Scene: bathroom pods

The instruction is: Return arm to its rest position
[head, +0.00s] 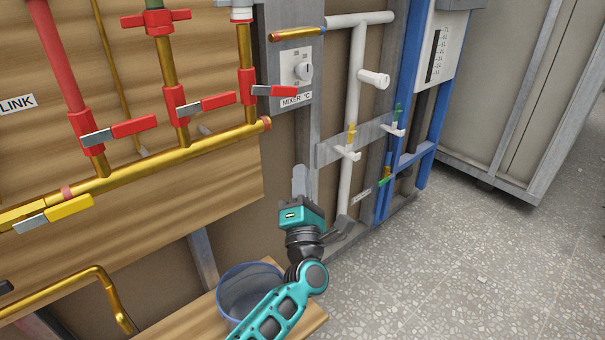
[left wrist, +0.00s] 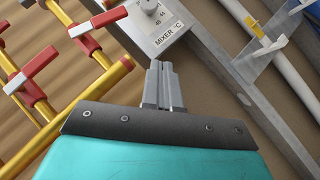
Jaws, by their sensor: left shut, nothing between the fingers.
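My left gripper (head: 299,178) is in the middle of the head view, on a teal and black arm that comes up from the bottom. Its grey fingers point up and are shut with nothing between them. They also show shut in the left wrist view (left wrist: 161,85), below the mixer panel (left wrist: 160,22). The gripper appears apart from the pipes and panel. In the head view the mixer panel (head: 296,72) with its round knob is above the gripper. My right gripper is not in view.
Brass pipes (head: 150,170) with red-handled valves (head: 120,130) run along the wooden wall at the left. White pipes (head: 352,120) and a blue frame (head: 405,110) stand right. Speckled floor (head: 480,260) is open at right.

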